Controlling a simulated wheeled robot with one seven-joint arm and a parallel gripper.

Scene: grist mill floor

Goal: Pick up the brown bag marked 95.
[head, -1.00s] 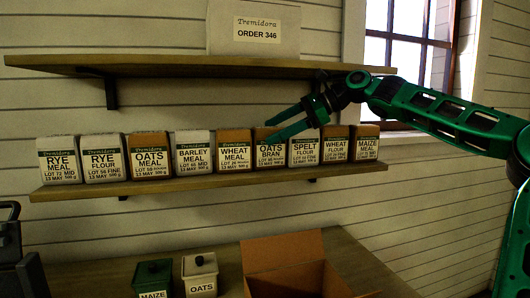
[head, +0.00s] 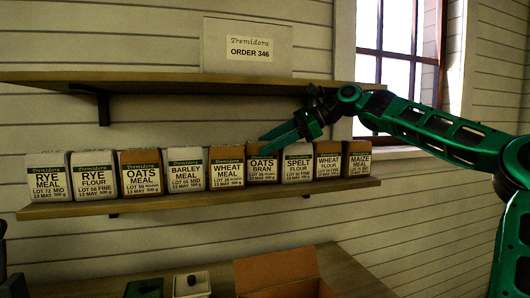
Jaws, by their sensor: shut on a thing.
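My gripper (head: 264,146) reaches in from the right, at the top of the brown OATS BRAN bag (head: 262,173). It is shut on this bag, with a green finger crossing its upper right. The bag stands upright in the row on the lower shelf; I cannot see a gap beneath it. Its lot number is too small to read surely. Other brown bags are OATS MEAL (head: 141,174), WHEAT MEAL (head: 227,169), WHEAT FLOUR (head: 328,160) and MAIZE MEAL (head: 358,159); none clearly reads 95.
White bags BARLEY MEAL (head: 186,169) and SPELT FLOUR (head: 298,168) stand close by on the lower shelf (head: 200,199). The upper shelf (head: 190,79) bears an ORDER 346 sign (head: 247,48). Below are an open carton (head: 277,267) and lidded tins (head: 191,283).

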